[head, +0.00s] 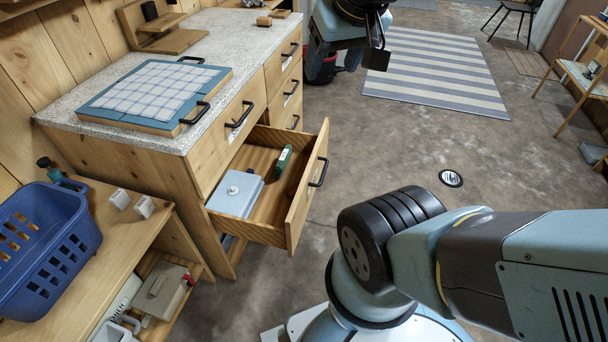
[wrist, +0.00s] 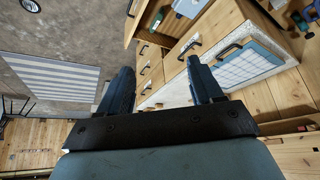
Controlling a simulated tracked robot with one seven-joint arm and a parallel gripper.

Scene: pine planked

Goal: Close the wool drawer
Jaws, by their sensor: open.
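One wooden drawer (head: 299,206) of the grey-topped cabinet stands pulled out in the head view. Its front has a black bar handle (head: 319,171). A light blue box (head: 236,193) with a white knob and a dark green item (head: 284,161) lie inside. No readable label shows that this is the wool drawer. The open drawer also shows at the top of the wrist view (wrist: 171,28).
Other drawers with black handles (head: 239,115) are shut. A blue-edged tiled board (head: 155,92) lies on the cabinet top. A blue basket (head: 45,245) stands on a low wooden bench at left. A striped rug (head: 435,72) lies on the floor.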

